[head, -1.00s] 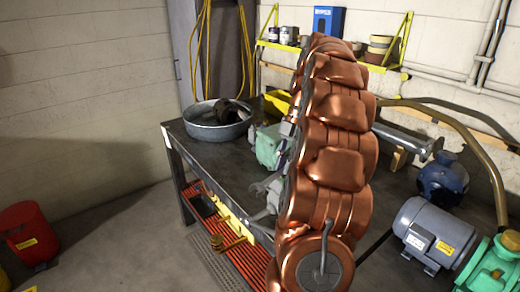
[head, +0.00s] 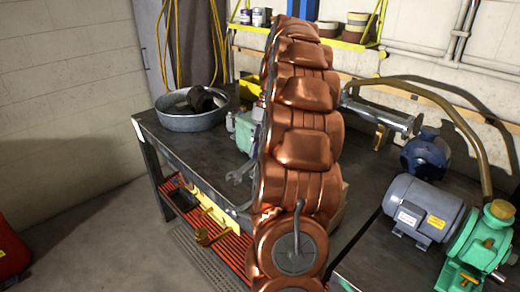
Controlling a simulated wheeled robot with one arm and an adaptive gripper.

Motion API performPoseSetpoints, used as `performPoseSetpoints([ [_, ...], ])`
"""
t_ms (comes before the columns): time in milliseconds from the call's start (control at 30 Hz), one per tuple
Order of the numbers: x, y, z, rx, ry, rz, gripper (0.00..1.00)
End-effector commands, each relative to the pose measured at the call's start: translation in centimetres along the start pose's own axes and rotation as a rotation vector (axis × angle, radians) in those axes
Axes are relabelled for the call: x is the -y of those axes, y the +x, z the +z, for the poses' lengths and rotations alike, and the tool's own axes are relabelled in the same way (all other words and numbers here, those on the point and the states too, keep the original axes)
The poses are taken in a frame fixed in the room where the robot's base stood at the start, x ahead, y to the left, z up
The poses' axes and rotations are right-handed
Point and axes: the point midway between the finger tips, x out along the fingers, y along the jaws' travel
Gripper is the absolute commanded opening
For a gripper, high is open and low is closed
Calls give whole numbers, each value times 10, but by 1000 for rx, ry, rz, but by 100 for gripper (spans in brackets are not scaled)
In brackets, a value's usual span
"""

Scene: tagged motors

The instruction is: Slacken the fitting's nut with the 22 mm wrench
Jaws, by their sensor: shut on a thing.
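A silver open-ended wrench head (head: 240,174) shows at the left edge of my copper-coloured arm, over the front part of the bench. The rest of the wrench is hidden behind the arm. Of my gripper (head: 258,113), only a thin grey part shows beside the arm; its fingers are hidden. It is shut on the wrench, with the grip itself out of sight. A pale green body (head: 243,131) stands on the bench just behind the wrench head, partly covered by my arm. I cannot make out the fitting's nut or any size marking.
A round metal basin (head: 188,114) with dark parts stands on the bench (head: 190,148) at far left. A grey motor (head: 422,208), a blue motor (head: 426,152) and a green pump (head: 480,245) stand at right. A red-slatted lower shelf (head: 225,250) holds yellow items. My arm blocks the middle.

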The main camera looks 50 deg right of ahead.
Motion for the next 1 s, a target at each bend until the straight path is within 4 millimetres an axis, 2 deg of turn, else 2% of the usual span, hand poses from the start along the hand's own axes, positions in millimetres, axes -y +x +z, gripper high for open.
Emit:
performPoseSetpoints([
  [500,-38,-3,10,1,364,153,0],
  [600,-41,-9,8,-2,405,167,0],
  [1000,-53,-13,13,1,516,215,0],
])
